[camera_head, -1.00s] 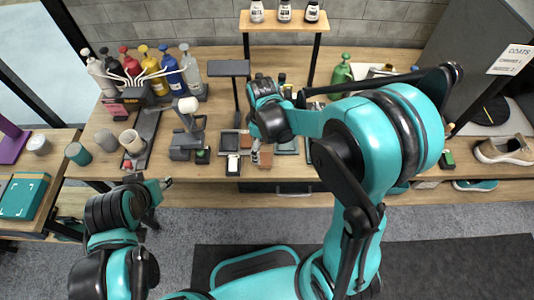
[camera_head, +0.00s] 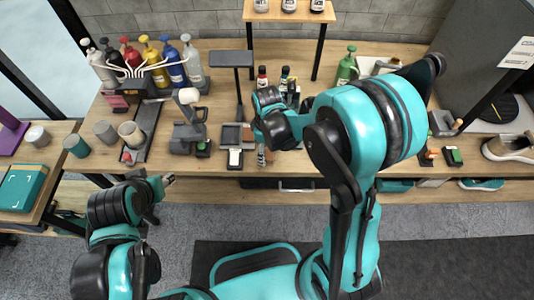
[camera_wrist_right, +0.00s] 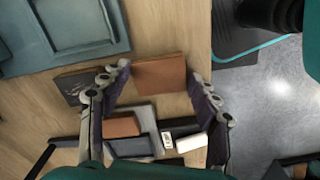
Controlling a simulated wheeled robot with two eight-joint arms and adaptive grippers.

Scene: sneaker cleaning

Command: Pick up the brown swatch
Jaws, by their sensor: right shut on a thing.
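A brown swatch (camera_wrist_right: 160,74) lies between the fingertips of my right gripper (camera_wrist_right: 160,76) in the right wrist view. The gripper's fingers stand apart at the swatch's two sides and are shut on it. In the head view my right gripper (camera_head: 263,156) points down at the front part of the bench, and the held swatch cannot be made out clearly there. A second brown piece (camera_wrist_right: 121,127) lies further along in the right wrist view, by a grey tray. My left gripper (camera_head: 168,180) is low in front of the bench, with its finger opening unclear.
A dark swatch (camera_wrist_right: 72,88) lies beside the right gripper's finger. A blue-grey panelled tray (camera_wrist_right: 75,28) is close by. In the head view a scanner-like device (camera_head: 188,122) and a rack of spray bottles (camera_head: 148,75) stand to the left, and a green bottle (camera_head: 347,66) behind.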

